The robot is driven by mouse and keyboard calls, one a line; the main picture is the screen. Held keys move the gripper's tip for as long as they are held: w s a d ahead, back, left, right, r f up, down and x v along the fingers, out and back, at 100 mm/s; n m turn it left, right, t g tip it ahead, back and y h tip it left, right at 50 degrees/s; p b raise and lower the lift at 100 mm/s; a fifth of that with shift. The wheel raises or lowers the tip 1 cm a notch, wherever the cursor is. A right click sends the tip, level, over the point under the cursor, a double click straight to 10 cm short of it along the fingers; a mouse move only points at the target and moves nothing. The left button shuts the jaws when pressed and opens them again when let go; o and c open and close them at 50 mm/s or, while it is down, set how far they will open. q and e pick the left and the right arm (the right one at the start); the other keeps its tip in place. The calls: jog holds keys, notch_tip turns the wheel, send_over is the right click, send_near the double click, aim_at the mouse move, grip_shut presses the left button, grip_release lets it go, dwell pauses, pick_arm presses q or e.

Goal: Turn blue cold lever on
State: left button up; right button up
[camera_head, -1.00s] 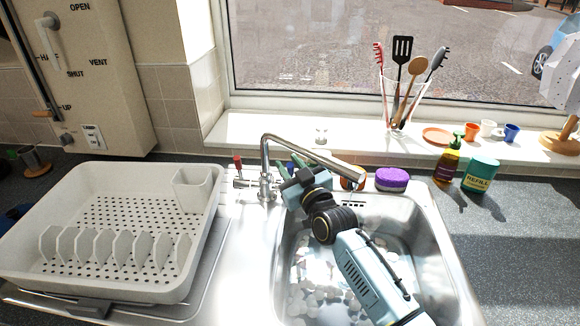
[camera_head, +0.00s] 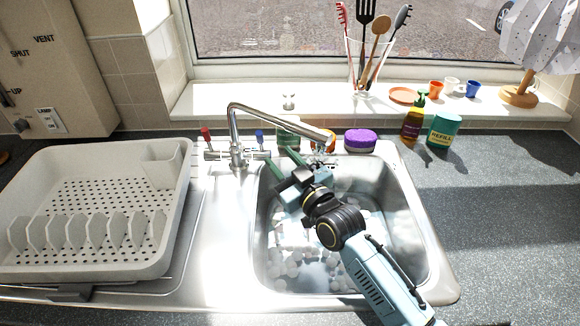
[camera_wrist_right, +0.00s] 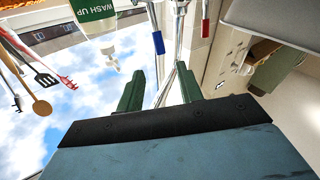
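The blue cold lever (camera_head: 260,137) stands upright on the right side of the chrome tap (camera_head: 237,156). The red lever (camera_head: 206,135) stands upright on the tap's left side. My right gripper (camera_head: 283,159) is open and empty above the sink's back left corner, to the right of the blue lever and apart from it. In the right wrist view its green fingers (camera_wrist_right: 160,90) are spread, with the blue lever (camera_wrist_right: 158,42) beyond the gap between them and the red lever (camera_wrist_right: 205,28) further right. My left gripper is not in view.
The tap's spout (camera_head: 290,120) reaches over the sink (camera_head: 425,245), just behind my right gripper. A green wash-up bottle (camera_wrist_right: 94,10) stands close behind the spout. A white dish rack (camera_head: 180,190) fills the left.

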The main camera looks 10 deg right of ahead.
aim_at(261, 144)
jog(key=shift+v, duration=1.4)
jog(key=shift+c, duration=0.5)
